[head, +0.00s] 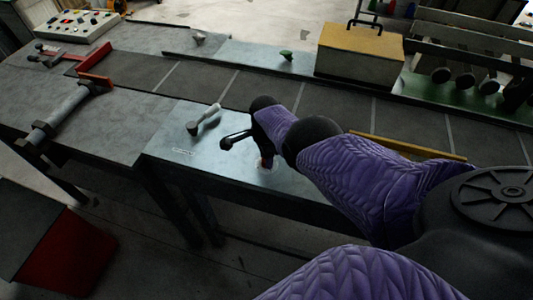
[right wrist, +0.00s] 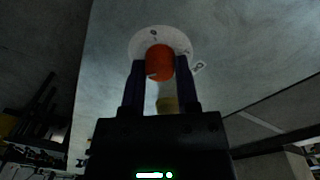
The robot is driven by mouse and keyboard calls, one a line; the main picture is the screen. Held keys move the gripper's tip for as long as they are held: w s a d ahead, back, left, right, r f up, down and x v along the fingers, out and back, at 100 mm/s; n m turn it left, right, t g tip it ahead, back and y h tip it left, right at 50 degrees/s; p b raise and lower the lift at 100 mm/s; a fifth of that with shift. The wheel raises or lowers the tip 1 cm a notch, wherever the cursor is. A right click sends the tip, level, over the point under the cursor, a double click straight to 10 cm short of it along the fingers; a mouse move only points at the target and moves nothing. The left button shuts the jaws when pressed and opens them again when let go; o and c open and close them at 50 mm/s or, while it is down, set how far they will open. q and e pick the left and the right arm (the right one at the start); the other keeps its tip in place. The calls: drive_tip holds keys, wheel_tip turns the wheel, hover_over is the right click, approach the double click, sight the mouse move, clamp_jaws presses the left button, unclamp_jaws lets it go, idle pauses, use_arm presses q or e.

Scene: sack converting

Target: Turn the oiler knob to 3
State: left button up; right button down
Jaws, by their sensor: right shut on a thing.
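The oiler knob is a round orange-red knob (right wrist: 160,62) on a white dial plate (right wrist: 178,37) in the right wrist view. A short pale mark shows on the knob's lower left side. Small dark marks sit on the dial, too small to read surely. My right gripper (right wrist: 160,82) has one finger on each side of the knob and is shut on it. In the head view my right gripper (head: 266,158) points down at the grey bench panel, hiding most of the knob; part of the pale dial (head: 260,167) shows. My left gripper is out of view.
A lever with a pale handle (head: 207,117) stands on the panel left of my right gripper. A dark conveyor belt (head: 218,86) runs behind. A tan-topped box (head: 360,55) stands beyond it. A red bin (head: 65,255) is on the floor at lower left.

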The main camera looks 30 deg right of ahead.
drive_tip(key=shift+m, duration=0.7)
drive_tip(key=shift+c, duration=1.7)
unclamp_jaws()
wheel_tip(320, 180, up, 10)
drive_tip(key=p, duration=0.8)
drive_tip(key=shift+w, duration=0.2)
